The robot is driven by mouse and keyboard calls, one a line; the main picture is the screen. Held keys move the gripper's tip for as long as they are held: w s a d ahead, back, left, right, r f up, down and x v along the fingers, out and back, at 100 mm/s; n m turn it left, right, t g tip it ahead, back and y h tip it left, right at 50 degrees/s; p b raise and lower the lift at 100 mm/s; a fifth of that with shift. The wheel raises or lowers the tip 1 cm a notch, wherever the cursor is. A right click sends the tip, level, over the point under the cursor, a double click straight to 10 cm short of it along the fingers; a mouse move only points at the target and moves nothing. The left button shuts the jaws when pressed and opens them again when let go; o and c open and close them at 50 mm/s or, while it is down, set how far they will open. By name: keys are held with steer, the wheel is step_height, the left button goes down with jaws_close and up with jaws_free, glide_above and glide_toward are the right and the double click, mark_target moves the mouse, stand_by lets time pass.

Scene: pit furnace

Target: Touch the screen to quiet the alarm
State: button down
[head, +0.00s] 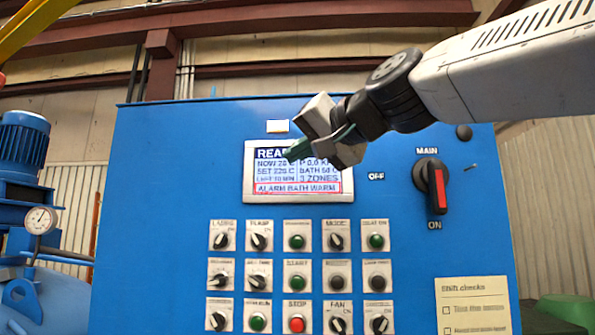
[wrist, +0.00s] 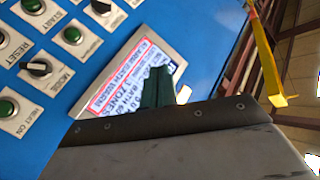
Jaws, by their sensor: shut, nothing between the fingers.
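The screen (head: 268,186) is a small lit panel in a pale frame on the blue cabinet. It reads "REA..." at the top, then lines of values, and "ALARM BATH WARM" in a red box at the bottom. My gripper (head: 292,154) is shut and empty, with green fingertips in front of the screen's upper part, hiding some of its text. In the wrist view the screen (wrist: 118,85) appears tilted, with the green fingertips (wrist: 157,88) over it. I cannot tell whether the tips touch the glass.
The blue cabinet (head: 180,150) carries rows of knobs and buttons below the screen, including a red STOP button (head: 296,323). A MAIN switch (head: 436,187) with a red handle is at right. A paper checklist (head: 473,305) hangs lower right. A blue motor (head: 22,150) and gauge (head: 41,220) stand left.

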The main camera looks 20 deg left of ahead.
mark_target(301, 163)
steer(key=shift+w+a, duration=0.3)
steer(key=shift+w, duration=1.05)
steer(key=shift+w+a, duration=0.35)
steer(key=shift+w, duration=0.95)
steer(key=shift+w+a, duration=0.3)
steer(key=shift+w, duration=1.05)
steer(key=shift+w, duration=0.1)
steer(key=shift+w+a, duration=0.1)
steer(key=shift+w, duration=0.2)
steer(key=shift+w, duration=0.25)
steer(key=shift+s, duration=0.65)
steer(key=s, duration=0.2)
steer(key=s+d, duration=0.1)
steer(key=s, duration=0.2)
steer(key=shift+d, duration=0.15)
